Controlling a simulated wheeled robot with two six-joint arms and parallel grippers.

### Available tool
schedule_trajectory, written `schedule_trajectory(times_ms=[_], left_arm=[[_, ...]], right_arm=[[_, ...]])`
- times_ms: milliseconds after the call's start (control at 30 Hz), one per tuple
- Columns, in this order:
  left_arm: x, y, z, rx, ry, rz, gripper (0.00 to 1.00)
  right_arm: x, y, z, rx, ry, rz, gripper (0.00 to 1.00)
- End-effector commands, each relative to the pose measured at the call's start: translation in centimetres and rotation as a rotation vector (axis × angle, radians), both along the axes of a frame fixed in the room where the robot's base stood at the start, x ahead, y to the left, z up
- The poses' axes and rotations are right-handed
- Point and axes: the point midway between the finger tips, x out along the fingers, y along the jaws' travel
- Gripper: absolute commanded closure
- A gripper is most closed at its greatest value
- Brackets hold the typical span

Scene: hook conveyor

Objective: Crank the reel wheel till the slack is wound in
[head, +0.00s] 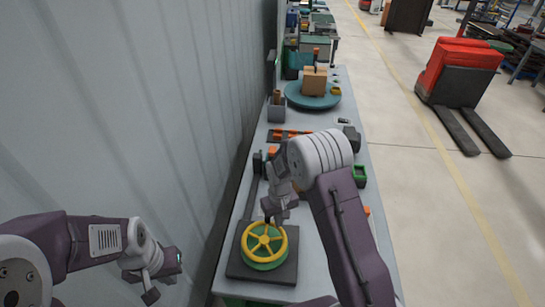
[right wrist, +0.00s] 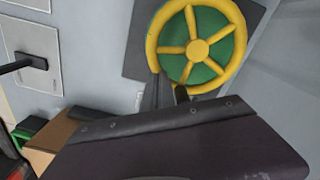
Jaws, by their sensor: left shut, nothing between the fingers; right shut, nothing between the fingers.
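The reel wheel (head: 264,240) has a yellow spoked rim over a green disc and sits on a dark square base plate (head: 240,266) near the front of the bench. It also shows at the top of the right wrist view (right wrist: 198,46). My right gripper (head: 268,218) is shut and empty at the far edge of the wheel's rim. In the right wrist view its fingertips (right wrist: 168,92) overlap the rim's lower edge; I cannot tell whether they touch it. My left gripper (head: 150,294) is shut and empty, off to the left by the wall, away from the wheel. No slack line is clearly visible.
A corrugated wall (head: 150,100) runs along the left of the bench. Further back stand a teal turntable (head: 300,98) with a cardboard box (head: 314,82) and a grey bin (head: 276,111). A red pallet truck (head: 460,72) stands on the open floor at right.

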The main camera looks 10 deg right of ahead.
Motion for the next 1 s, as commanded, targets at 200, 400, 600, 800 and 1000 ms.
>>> schedule_trajectory(times_ms=[200, 400, 600, 800, 1000], left_arm=[[0.0, 0.0, 0.3, 0.000, 0.000, 0.000, 1.00], [0.0, 0.0, 0.3, 0.000, 0.000, 0.000, 1.00], [0.0, 0.0, 0.4, 0.000, 0.000, 0.000, 1.00], [0.0, 0.0, 0.5, 0.000, 0.000, 0.000, 1.00], [0.0, 0.0, 0.5, 0.000, 0.000, 0.000, 1.00]], right_arm=[[2.0, 1.7, 0.1, 0.000, -0.001, 0.001, 1.00], [2.2, 1.9, 0.0, 0.000, -0.001, 0.000, 1.00], [2.6, 3.1, 0.0, 0.000, -0.001, 0.004, 1.00], [3.3, 5.1, 0.0, 0.000, 0.000, 0.002, 1.00], [3.3, 5.3, 0.0, 0.000, -0.001, 0.001, 1.00]])
